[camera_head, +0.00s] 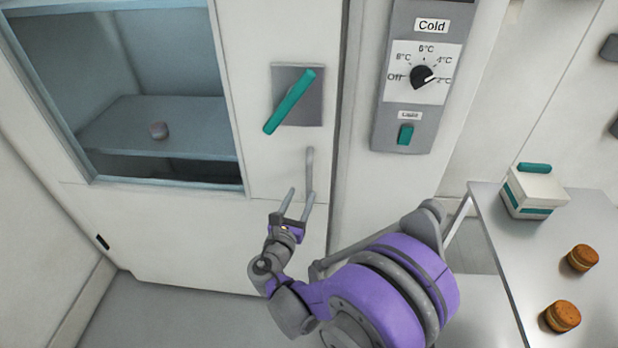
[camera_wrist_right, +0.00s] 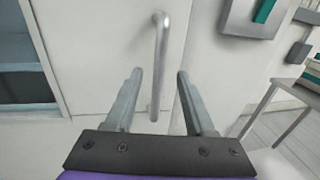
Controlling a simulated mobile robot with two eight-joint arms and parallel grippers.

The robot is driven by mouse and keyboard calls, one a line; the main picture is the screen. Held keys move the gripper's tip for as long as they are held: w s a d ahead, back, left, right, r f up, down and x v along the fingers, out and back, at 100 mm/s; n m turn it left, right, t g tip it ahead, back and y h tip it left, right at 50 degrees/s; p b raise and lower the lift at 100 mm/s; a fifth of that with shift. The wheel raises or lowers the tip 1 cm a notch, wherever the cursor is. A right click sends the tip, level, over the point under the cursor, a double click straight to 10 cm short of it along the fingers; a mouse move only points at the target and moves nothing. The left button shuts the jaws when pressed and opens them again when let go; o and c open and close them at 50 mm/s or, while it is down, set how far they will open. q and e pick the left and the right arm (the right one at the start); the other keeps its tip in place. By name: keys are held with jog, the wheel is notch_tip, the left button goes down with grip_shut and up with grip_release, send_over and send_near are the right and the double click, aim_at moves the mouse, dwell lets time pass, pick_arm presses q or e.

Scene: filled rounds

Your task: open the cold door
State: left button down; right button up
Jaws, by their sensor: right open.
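The cold door (camera_head: 150,225) is white, with a large window on its left part, and looks shut. A teal lever (camera_head: 290,101) sits slanted on a grey plate (camera_head: 312,108) on the door. Below it is a grey vertical bar handle (camera_head: 309,172), which also shows in the right wrist view (camera_wrist_right: 159,65). My right gripper (camera_head: 298,194) is open, just below and in front of the bar handle. In the right wrist view the bar stands between and beyond the two fingers (camera_wrist_right: 158,78); I cannot tell whether they touch it. My left gripper is not in view.
A grey control panel (camera_head: 382,100) labelled Cold, with a dial (camera_head: 422,77) and a teal switch (camera_head: 406,134), is right of the door. At right a table (camera_head: 520,265) holds a white and teal box (camera_head: 535,192) and two brown round items (camera_head: 563,316).

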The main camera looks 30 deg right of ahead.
aim_at(308, 180)
jog(key=p+x, duration=0.1)
jog(key=x, duration=0.7)
jog(key=shift+w, duration=0.1)
grip_shut()
dwell(1.2)
